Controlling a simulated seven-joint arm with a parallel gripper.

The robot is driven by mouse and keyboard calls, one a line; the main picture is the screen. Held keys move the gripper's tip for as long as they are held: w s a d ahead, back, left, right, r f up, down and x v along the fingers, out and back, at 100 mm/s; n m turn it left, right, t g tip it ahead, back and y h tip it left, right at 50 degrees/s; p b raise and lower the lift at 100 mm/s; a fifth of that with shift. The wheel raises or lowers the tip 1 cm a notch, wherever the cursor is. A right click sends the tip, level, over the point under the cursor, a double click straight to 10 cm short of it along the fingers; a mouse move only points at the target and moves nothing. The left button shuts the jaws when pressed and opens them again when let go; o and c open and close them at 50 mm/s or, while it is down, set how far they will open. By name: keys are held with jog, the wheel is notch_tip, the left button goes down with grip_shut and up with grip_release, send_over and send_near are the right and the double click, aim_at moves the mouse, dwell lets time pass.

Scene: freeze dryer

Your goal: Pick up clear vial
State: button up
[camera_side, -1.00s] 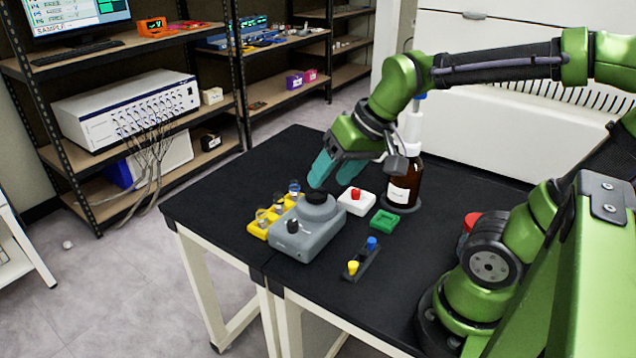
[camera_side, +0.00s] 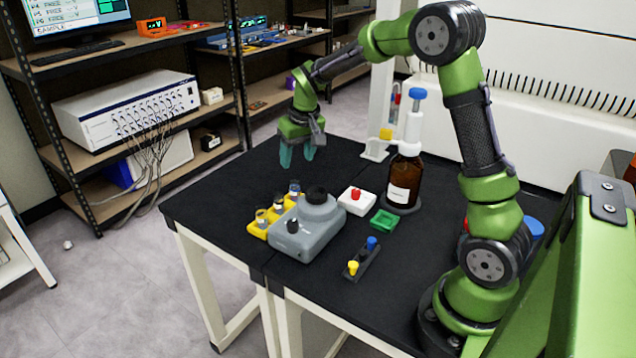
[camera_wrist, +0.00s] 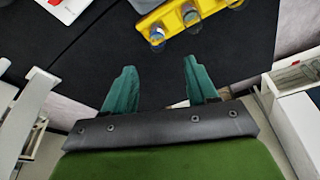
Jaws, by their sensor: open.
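Several clear vials with dark contents stand in a yellow rack (camera_side: 258,228) on the black table. One clear vial (camera_side: 294,188) is at the rack's back end, another (camera_side: 278,203) in the middle and one (camera_side: 262,217) at the front. In the wrist view the yellow rack (camera_wrist: 172,14) is at the top, with a vial (camera_wrist: 157,36) at its left and another vial (camera_wrist: 191,14) beside it. My gripper (camera_side: 298,160) is open and empty, pointing down above the back part of the table, apart from the vials. Its teal fingers (camera_wrist: 160,85) also show in the wrist view.
A grey mixer-like device (camera_side: 306,232) stands against the rack. To its right are a white box with a red knob (camera_side: 356,201), a green square holder (camera_side: 384,220), a brown bottle (camera_side: 405,180) and a small black rack (camera_side: 362,262). The table's back left is clear.

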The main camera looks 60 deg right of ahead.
aim_at(295, 183)
jog(key=x, duration=1.1)
jog(key=shift+d+f, duration=0.1)
jog(key=shift+d, duration=0.15)
grip_shut()
